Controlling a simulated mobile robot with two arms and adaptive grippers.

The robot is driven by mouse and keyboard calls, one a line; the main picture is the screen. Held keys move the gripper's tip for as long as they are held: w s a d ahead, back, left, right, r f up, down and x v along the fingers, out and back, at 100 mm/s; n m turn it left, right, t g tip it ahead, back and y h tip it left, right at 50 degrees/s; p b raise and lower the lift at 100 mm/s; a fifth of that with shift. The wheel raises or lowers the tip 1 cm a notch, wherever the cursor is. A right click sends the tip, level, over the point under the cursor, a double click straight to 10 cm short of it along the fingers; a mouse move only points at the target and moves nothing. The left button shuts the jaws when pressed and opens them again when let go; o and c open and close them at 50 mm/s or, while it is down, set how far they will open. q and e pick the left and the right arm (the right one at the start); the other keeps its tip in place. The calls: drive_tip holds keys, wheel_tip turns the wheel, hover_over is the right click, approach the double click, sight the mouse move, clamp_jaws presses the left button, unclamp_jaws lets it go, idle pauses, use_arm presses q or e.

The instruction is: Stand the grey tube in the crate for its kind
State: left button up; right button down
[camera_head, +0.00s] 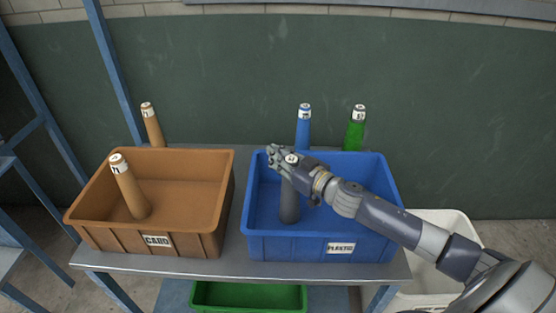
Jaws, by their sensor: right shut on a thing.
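The grey tube (290,203) is dark grey with a white cap or label at its top. It stands about upright inside the blue crate (270,245), which is labelled PLASTIC. I cannot tell whether its lower end touches the crate floor. My right gripper (287,160) is shut on the tube near its top and hides part of it. The brown crate (185,241), labelled CARD, stands to the left with a brown tube (131,193) leaning inside it. My left gripper is not in view.
Behind the crates stand another brown tube (153,126), a blue tube (303,130) and a green tube (354,132). The crates sit on a grey metal table (225,268). A green crate (248,296) is below, and a white bin (449,222) stands at right.

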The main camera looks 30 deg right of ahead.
drive_tip(key=shift+f, duration=0.55)
drive_tip(key=c, duration=1.4)
unclamp_jaws()
drive_tip(key=shift+c, duration=0.2)
drive_tip(key=b, duration=0.1)
hover_over(290, 190)
drive_tip(key=w+d, duration=0.1)
drive_tip(key=d, duration=0.1)
drive_tip(key=shift+w+a+r, duration=0.1)
drive_tip(key=shift+a+r, duration=0.1)
drive_tip(key=shift+a, duration=0.05)
drive_tip(key=shift+s+d+r, duration=0.15)
drive_tip(key=shift+s+d, duration=0.05)
drive_tip(key=shift+s, duration=0.45)
